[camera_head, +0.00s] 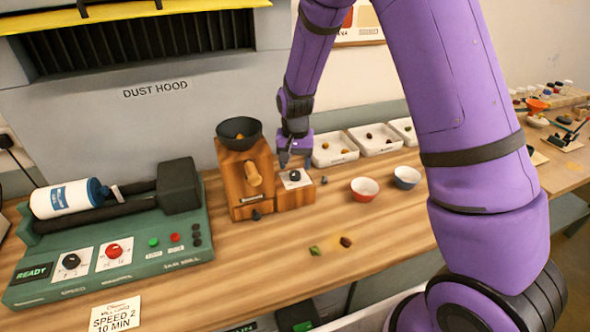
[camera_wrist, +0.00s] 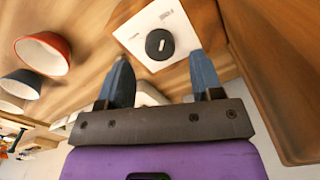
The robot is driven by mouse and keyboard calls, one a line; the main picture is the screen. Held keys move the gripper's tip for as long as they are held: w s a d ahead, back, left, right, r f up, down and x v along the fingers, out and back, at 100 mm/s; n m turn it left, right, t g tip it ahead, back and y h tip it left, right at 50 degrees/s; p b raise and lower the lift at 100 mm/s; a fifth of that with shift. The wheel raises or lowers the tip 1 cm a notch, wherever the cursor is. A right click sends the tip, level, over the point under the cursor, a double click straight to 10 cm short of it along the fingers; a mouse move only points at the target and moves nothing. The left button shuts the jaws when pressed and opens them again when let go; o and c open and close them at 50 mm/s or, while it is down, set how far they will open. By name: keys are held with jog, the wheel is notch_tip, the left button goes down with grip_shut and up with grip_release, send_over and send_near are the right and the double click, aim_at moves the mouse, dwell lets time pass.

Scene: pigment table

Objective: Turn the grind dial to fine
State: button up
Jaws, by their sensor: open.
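The grind dial (camera_head: 295,175) is a small black knob on a white plate, on top of a low wooden block (camera_head: 293,198) joined to the wooden grinder (camera_head: 240,180) with its dark bowl. In the wrist view the dial (camera_wrist: 159,44) is round and black with a pale pointer mark; the lettering on its plate (camera_wrist: 176,16) is too small to read. My gripper (camera_head: 296,163) is just above the dial, its fingers pointing down. In the wrist view my gripper (camera_wrist: 162,66) has its two fingers apart, with the dial ahead between their tips, apparently not touched.
A red bowl (camera_head: 364,189) and a blue bowl (camera_head: 406,177) stand right of the grinder. White trays (camera_head: 334,148) with small pieces line the back. A green mill (camera_head: 120,240) is at left. Small pieces lie on the front table, with bare wood around them.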

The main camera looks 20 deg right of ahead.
aim_at(296, 173)
notch_tip(296, 173, up, 8)
jog(key=shift+f, duration=0.2)
dwell(0.4)
jog(key=s+d+r+n+t, duration=0.2)
jog(key=s+d+r, duration=0.2)
jog(key=s+r, duration=1)
jog(key=s+d+r+n+t, duration=0.1)
jog(key=s+r, duration=0.3)
jog(key=s, duration=0.4)
jog(key=s+d+r+n+t, duration=0.1)
jog(key=s+r, duration=0.3)
jog(key=s, duration=0.5)
jog(key=shift+d+r+n+t, duration=0.2)
jog(key=shift+d+n+t, duration=0.1)
jog(key=shift+d+t, duration=0.25)
